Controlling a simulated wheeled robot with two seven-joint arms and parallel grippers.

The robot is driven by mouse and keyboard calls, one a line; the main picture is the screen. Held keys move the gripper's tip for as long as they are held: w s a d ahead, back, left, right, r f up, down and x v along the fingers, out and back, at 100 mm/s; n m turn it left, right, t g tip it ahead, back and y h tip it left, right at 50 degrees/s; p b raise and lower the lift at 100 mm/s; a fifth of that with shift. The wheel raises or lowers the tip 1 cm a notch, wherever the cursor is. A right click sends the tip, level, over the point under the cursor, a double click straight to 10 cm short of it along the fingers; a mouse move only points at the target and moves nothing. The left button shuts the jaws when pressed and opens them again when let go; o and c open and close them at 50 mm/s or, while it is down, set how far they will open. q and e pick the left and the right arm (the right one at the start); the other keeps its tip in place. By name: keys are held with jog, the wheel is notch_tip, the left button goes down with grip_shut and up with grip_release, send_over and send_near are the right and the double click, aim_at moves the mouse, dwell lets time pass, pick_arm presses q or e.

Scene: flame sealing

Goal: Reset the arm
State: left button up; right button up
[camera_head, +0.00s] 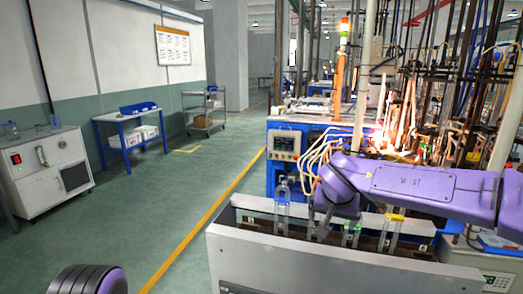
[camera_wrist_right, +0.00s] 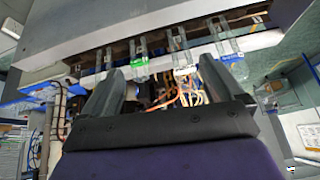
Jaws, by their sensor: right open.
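My right arm (camera_head: 420,187) comes in from the right in the head view, purple, reaching across above a long grey trough. Its gripper (camera_wrist_right: 160,90) shows in the wrist view with two grey fingers spread apart and nothing between them that I can see as held. In the head view its fingers are small and partly hidden at the trough's far side. Clear holders stand in the trough, one with a blue tag (camera_head: 283,193), one with a green tag (camera_head: 351,228) and one with a yellow tag (camera_head: 395,217). My left gripper is out of view; a purple-black part of mine shows at the bottom left.
The grey trough (camera_head: 300,262) fills the front right. A blue machine with a control panel (camera_head: 284,146) and glowing flames stands behind it. A white cabinet (camera_head: 45,172), a blue table (camera_head: 128,116) and a cart (camera_head: 203,118) stand at the left. The green floor between is clear.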

jog(key=s+d+f+m+t+h, duration=0.1)
jog(key=s+d+f+m, duration=0.15)
jog(key=f, duration=0.65)
jog(key=s+d+f+m+t+h, duration=0.15)
jog(key=s+f, duration=0.25)
jog(key=f, duration=0.5)
jog(key=s+d+f+m+h, duration=0.1)
jog(key=s+d+f+m, duration=0.15)
jog(key=f, duration=0.65)
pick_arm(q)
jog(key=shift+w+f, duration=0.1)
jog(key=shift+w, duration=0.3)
pick_arm(e)
jog(key=s+d+f+n+g, duration=0.1)
jog(key=s+f, duration=0.3)
jog(key=s, duration=0.6)
jog(key=s+d+f+n+g+y, duration=0.1)
jog(key=s+f, duration=0.4)
jog(key=s, duration=0.5)
jog(key=s+d+f+n+g, duration=0.2)
jog(key=s+d+f+g, duration=0.1)
jog(key=s, duration=0.7)
notch_tip(320, 180, down, 2)
jog(key=shift+s+d+f+y, duration=0.1)
jog(key=shift+s+d+y, duration=0.25)
jog(key=shift+d, duration=0.1)
